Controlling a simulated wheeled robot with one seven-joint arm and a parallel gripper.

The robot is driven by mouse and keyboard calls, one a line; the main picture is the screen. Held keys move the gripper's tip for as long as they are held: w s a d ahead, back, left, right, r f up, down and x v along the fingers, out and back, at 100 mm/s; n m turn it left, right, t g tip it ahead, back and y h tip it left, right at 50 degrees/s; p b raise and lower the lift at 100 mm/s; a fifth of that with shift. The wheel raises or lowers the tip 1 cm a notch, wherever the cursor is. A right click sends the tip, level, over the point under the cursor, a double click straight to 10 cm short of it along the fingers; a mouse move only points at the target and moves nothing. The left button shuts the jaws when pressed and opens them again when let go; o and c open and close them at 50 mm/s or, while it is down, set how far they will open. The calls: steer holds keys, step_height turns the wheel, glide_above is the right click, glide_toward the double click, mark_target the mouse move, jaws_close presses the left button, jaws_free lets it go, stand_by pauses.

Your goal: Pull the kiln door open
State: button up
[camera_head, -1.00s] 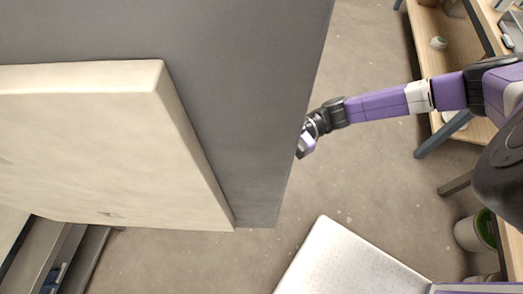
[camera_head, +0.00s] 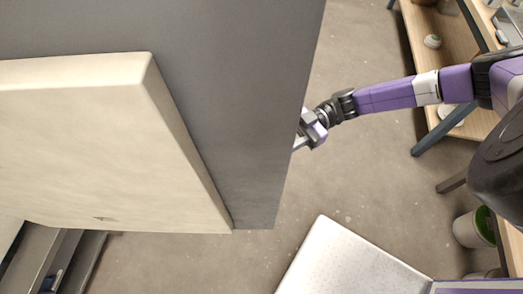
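The kiln door shows as a large grey panel (camera_head: 235,90) with a thick cream slab (camera_head: 100,150) on its left face. It stands swung out over the floor, seen from above. My gripper (camera_head: 302,142) is at the right edge of the grey panel, on the side away from the slab. The panel's edge partly hides the fingertips. No handle shows, so I cannot tell whether the fingers are closed on anything. My purple arm reaches in from the right.
A wooden shelf (camera_head: 432,75) with pots stands at the upper right. A bucket with green inside (camera_head: 474,228) is on the floor at the right. Grey metal framing (camera_head: 42,255) shows at the lower left. Bare floor (camera_head: 345,185) lies between the door and the shelf.

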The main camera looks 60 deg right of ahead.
steer(key=shift+v, duration=1.6)
steer(key=shift+a, duration=0.1)
